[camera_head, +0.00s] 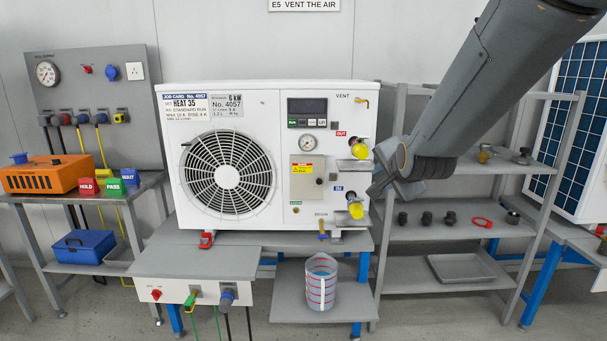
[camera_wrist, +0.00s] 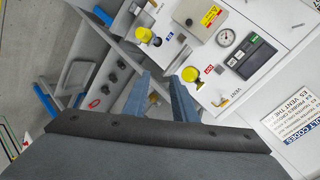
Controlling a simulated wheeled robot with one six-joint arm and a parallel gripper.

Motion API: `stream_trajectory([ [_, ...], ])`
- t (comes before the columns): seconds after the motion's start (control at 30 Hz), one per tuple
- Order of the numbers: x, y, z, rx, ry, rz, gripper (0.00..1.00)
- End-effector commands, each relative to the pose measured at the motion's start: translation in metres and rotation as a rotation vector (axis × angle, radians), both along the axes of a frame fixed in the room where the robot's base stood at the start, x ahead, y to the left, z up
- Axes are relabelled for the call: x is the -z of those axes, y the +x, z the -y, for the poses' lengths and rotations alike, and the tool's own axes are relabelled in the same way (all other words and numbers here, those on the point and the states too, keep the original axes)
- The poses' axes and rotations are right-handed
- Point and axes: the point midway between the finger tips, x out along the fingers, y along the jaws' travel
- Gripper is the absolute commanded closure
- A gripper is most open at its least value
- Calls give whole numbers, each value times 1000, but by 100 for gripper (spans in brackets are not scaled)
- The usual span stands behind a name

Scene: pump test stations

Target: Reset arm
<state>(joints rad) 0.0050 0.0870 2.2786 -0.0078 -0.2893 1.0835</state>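My gripper (camera_head: 375,190) is in front of the right side of the white heat pump unit (camera_head: 290,100), between the unit and the grey shelf rack. In the wrist view my gripper (camera_wrist: 159,76) shows two blue-grey fingers standing apart, with nothing held between them. The upper yellow-capped fitting (camera_head: 358,149) by the OUT label and the lower yellow-capped fitting (camera_head: 355,208) by the IN label are close to its left. In the wrist view the yellow caps lie beyond the fingers. I cannot tell if a fingertip touches anything.
A grey shelf rack (camera_head: 450,235) with black fittings and a red ring stands right of the unit. A clear bucket (camera_head: 321,283) stands on the lower shelf. An orange box (camera_head: 45,177) and coloured tags are on the left bench. A blue toolbox (camera_head: 84,246) sits below.

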Motion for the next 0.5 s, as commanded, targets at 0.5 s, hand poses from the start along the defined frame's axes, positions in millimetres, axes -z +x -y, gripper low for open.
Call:
stream_trajectory([
  [0.5, 172, -259, -3, -768, -536, -836, 75],
])
